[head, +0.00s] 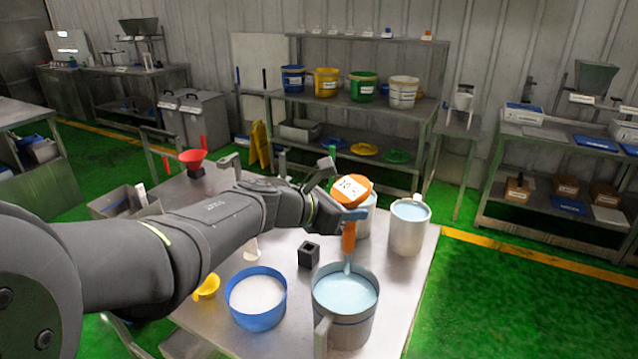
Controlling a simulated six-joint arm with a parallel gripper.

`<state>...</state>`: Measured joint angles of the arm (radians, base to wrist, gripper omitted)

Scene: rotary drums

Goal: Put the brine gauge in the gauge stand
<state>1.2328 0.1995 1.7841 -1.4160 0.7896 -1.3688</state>
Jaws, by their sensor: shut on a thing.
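The brine gauge (352,189) has an orange head with a white marked face and an orange stem below it. My gripper (350,214) is shut on it and holds it roughly upright. The gauge's thin lower end reaches down to the pale blue liquid in a grey jug (343,326); I cannot tell how deep it is in. The gauge stand appears to be the small black block (309,262) with a square opening in its top, on the table left of the gauge. Its opening looks empty.
A blue tub of white grains (257,312) stands left of the jug. A white jug (408,237) stands behind right, and another is partly hidden behind the gauge. A yellow scoop (207,288) and a red funnel (193,158) are left on the steel table (402,296).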

